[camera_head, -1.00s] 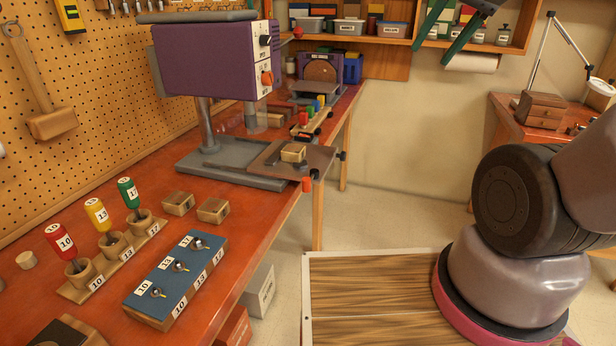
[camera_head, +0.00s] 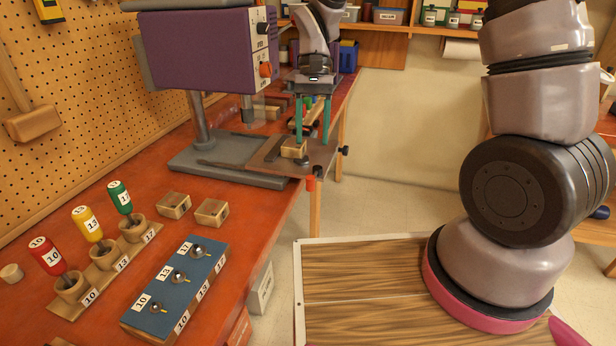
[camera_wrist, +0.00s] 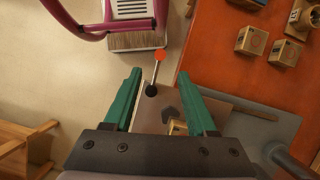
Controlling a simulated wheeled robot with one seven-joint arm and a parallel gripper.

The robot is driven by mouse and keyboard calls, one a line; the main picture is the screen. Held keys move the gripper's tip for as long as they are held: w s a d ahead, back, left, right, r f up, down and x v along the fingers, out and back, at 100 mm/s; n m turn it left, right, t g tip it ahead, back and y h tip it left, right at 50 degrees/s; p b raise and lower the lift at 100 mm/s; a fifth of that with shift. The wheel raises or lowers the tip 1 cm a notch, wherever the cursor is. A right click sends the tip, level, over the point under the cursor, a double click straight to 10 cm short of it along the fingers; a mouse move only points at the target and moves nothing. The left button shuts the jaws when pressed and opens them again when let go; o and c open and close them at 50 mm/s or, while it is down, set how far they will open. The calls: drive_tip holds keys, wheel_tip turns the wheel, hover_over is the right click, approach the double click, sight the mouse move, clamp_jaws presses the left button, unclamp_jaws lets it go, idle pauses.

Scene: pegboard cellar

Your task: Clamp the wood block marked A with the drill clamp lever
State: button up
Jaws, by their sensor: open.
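A small wood block (camera_head: 293,149) sits on the drill press table (camera_head: 318,154); no letter on it is legible. In the wrist view part of it (camera_wrist: 177,128) shows low between my fingers. The clamp lever shows as a rod with a red knob (camera_wrist: 160,55) and a black hub (camera_wrist: 151,90) at the table edge; the red knob (camera_head: 310,184) hangs below the edge in the head view. My gripper (camera_head: 312,142), with teal fingers, is open and empty, pointing down over the table. In the wrist view the lever lies between the fingertips (camera_wrist: 161,72), apart from both.
The purple drill press head (camera_head: 200,52) stands left of my gripper. Two loose wood blocks (camera_head: 174,204) (camera_head: 211,212) lie on the red bench. A blue-topped drill block (camera_head: 176,290) and a bit holder (camera_head: 104,268) are nearer.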

sight(310, 179)
drive_tip(key=x, duration=1)
drive_tip(key=shift+s+a+f, duration=0.1)
drive_tip(key=shift+s+f, duration=0.1)
drive_tip(key=shift+f, duration=0.15)
clamp_jaws()
idle(1.0)
